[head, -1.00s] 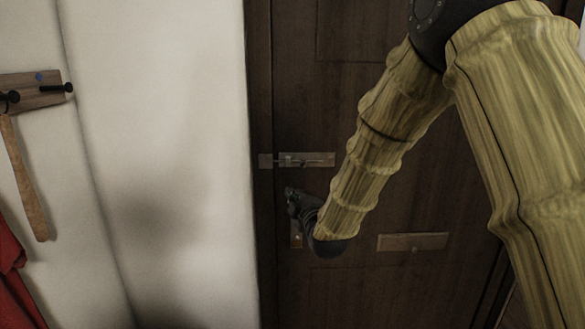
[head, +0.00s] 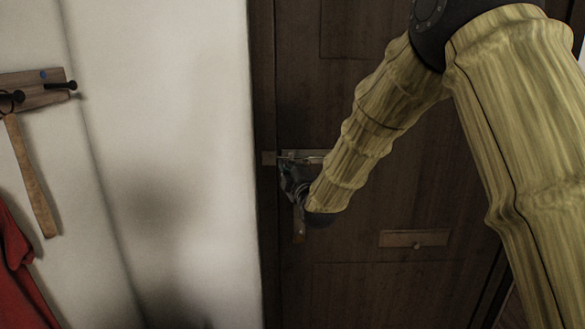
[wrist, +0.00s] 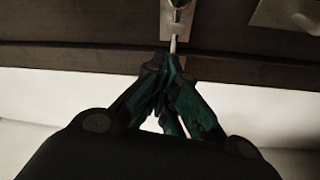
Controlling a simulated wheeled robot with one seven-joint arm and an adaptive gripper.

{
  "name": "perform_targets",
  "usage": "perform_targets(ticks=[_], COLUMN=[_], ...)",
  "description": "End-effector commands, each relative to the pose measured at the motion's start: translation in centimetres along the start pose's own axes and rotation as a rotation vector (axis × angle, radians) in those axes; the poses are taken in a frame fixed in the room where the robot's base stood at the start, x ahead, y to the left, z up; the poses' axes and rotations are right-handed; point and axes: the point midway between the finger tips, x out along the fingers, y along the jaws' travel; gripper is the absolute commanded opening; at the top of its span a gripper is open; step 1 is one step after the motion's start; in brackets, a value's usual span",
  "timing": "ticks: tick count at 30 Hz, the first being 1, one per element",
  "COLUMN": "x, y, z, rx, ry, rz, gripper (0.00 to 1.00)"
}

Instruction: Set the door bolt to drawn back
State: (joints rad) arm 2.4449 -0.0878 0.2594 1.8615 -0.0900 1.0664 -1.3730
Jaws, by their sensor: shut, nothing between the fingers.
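The door bolt (head: 312,155) is a small metal bolt on a plate near the left edge of the dark door. Its keeper plate (head: 268,158) sits on the frame just left of it. My gripper (head: 287,170) is shut and empty, just below the bolt's left part, and partly covers it. In the wrist view my fingertips (wrist: 171,57) meet close to the bolt's thin metal rod and plate (wrist: 173,22). I cannot tell whether they touch it. How far the bolt reaches into the keeper is hidden by my fingers.
A metal lock plate (head: 299,230) is on the door below my gripper, and a letter plate (head: 413,238) is further right. A white wall (head: 160,120) stands left of the door. A peg rack (head: 35,88) with a hanging wooden-handled tool and a red cloth (head: 18,265) is at far left.

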Motion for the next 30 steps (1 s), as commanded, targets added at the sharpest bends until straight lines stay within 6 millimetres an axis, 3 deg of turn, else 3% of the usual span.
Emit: perform_targets(ticks=[13,21,30], x=[5.9,5.0,4.5], y=[0.2,0.2,0.0], z=[0.0,2.6,3.8], rx=[0.001,0.002,0.0], ry=[-0.001,-0.002,0.0], rz=[0.0,-0.001,0.0], gripper=[0.0,0.0,0.0])
